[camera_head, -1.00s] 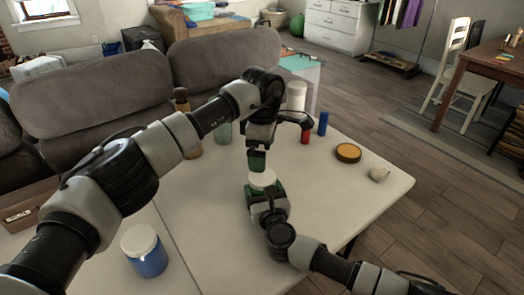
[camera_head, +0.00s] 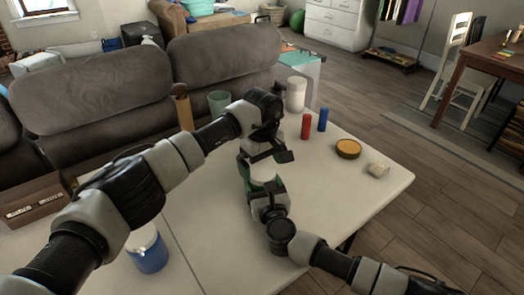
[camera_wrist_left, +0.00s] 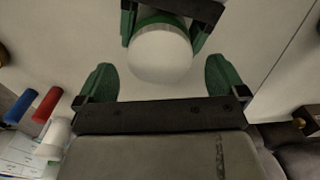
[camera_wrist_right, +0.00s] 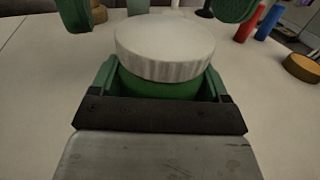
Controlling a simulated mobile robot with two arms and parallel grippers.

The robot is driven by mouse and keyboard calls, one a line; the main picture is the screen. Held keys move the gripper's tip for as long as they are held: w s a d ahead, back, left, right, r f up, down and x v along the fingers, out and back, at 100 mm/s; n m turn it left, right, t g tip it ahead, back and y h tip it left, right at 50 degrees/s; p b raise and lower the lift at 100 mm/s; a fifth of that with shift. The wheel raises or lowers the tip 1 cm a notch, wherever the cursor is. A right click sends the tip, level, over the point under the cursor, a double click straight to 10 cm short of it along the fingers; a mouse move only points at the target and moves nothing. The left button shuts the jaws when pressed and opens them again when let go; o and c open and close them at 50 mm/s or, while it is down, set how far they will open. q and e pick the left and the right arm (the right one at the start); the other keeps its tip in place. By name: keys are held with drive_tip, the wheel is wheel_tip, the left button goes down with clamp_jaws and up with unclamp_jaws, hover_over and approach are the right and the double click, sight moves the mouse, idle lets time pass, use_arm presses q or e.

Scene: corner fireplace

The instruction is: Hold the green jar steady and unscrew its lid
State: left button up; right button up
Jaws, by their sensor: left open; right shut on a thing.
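The green jar stands on the white table (camera_head: 350,205), its body (camera_wrist_right: 160,86) seen in the right wrist view. Its ribbed white lid (camera_wrist_right: 165,48) is on top and also shows in the left wrist view (camera_wrist_left: 160,52). My right gripper (camera_head: 266,192) is shut around the jar's body, below the lid. My left gripper (camera_wrist_left: 161,75) is open, its green fingers spread to either side of the lid and apart from it. In the head view my left arm and wrist partly hide the jar and lid.
A blue jar with a pale lid (camera_head: 147,252) stands at the front left. Red (camera_head: 306,127) and blue (camera_head: 323,120) cylinders, a white canister (camera_head: 296,95), a yellow-topped tin (camera_head: 348,149) and a green cup (camera_head: 218,103) stand farther back. The table's right front is clear.

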use_arm(q)
drive_tip(key=shift+f, duration=1.1)
